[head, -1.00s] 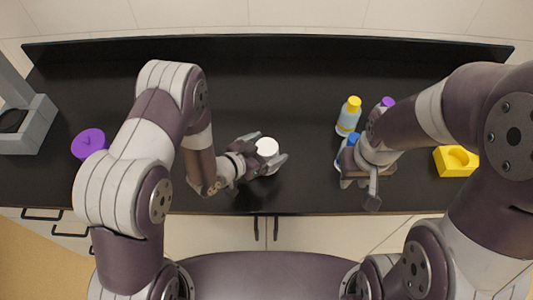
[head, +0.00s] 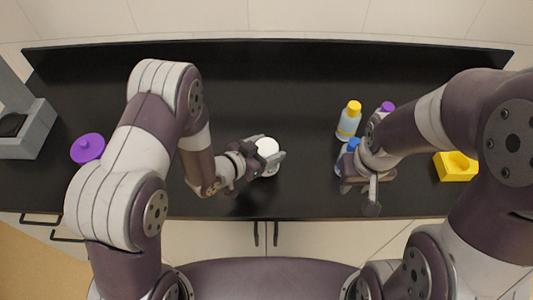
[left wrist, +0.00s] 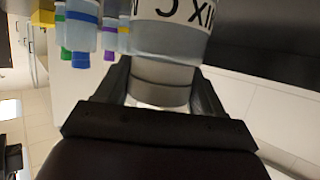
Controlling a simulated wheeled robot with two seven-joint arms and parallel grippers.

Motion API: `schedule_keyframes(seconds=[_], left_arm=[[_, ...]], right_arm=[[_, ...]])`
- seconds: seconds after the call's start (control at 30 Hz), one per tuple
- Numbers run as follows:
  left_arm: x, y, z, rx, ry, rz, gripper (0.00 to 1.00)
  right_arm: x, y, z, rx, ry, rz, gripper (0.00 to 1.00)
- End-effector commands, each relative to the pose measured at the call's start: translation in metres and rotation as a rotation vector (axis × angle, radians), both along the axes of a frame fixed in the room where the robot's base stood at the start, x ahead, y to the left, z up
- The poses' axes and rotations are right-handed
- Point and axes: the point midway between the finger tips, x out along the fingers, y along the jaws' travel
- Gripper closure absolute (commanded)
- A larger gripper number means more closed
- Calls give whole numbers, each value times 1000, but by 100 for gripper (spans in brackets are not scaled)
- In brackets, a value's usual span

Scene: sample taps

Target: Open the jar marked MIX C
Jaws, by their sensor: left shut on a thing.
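The jar marked MIX C (left wrist: 168,42) shows in the left wrist view, where its label is upside down and partly cut off. In the head view its round white lid (head: 267,146) faces up, and it stands on the dark bench. My right gripper (head: 360,194) hangs near the bench's front edge, well to the right of the jar. Its finger gap is not clear.
A yellow-capped bottle (head: 349,120), a blue-capped bottle (head: 350,146) and a purple-capped one (head: 387,107) stand near my right arm. A yellow block with a hollow (head: 456,167) is at right. A purple disc (head: 88,148) and a grey device (head: 28,134) are at left. The bench behind the jar is clear.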

Motion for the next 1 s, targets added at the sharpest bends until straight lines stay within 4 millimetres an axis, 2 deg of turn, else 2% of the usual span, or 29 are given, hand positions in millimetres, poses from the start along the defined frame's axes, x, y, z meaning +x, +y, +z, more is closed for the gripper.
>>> schedule_keyframes(seconds=[0.1,0.4,0.53,0.7,0.97,1.0], left_arm=[[-2,-5,23,-2,-7,-5,67],[-40,-67,64,-4,-5,-8,67],[-52,-87,79,-3,-4,-5,67],[-60,-99,88,-2,-1,-1,67],[-60,-100,89,0,0,0,67],[-60,-100,89,0,0,0,42]], right_arm=[[0,0,-7,0,0,0,69],[0,0,-21,0,0,0,69],[0,0,-25,0,0,0,69],[0,0,-26,0,0,0,69],[0,0,-26,0,0,0,69],[0,0,-26,0,0,0,69]])
